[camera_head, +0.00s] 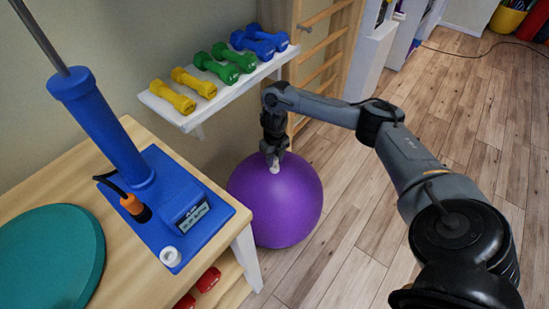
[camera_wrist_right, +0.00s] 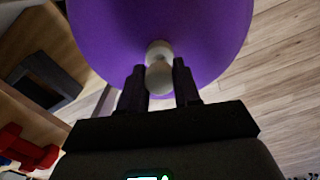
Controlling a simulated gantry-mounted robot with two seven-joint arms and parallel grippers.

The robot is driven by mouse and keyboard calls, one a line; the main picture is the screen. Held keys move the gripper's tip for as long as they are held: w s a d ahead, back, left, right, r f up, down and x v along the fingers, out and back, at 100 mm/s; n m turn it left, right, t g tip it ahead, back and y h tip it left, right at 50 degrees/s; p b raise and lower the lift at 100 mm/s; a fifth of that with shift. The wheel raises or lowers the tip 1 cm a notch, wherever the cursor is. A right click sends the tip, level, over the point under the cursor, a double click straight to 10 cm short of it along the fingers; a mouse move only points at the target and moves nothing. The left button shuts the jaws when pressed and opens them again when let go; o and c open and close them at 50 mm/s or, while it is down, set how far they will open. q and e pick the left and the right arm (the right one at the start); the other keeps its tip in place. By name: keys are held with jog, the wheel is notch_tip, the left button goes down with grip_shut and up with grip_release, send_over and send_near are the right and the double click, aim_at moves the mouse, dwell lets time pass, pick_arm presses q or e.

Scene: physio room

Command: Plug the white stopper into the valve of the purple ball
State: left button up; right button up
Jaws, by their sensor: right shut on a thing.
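The purple ball (camera_head: 290,205) rests on the floor beside the wooden table. It fills the top of the right wrist view (camera_wrist_right: 110,30). My right gripper (camera_head: 273,152) is over the upper part of the ball, pointing down at it. It is shut on the white stopper (camera_wrist_right: 158,78), which shows between its two fingers. A pale round part, apparently the valve (camera_wrist_right: 158,48), shows just beyond the stopper against the ball. The stopper looks in line with it, but I cannot tell whether it is inside or only touching. My left gripper is not in view.
A wall shelf (camera_head: 160,108) with yellow, green and blue dumbbells is behind the ball. The table (camera_head: 135,128) at left bears a blue pump (camera_head: 100,125), a white ring-shaped piece (camera_head: 171,256) and a teal disc (camera_head: 50,260). Red dumbbells (camera_head: 208,279) lie below.

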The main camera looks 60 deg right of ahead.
jog(key=shift+f+b, duration=0.3)
jog(key=shift+f, duration=0.75)
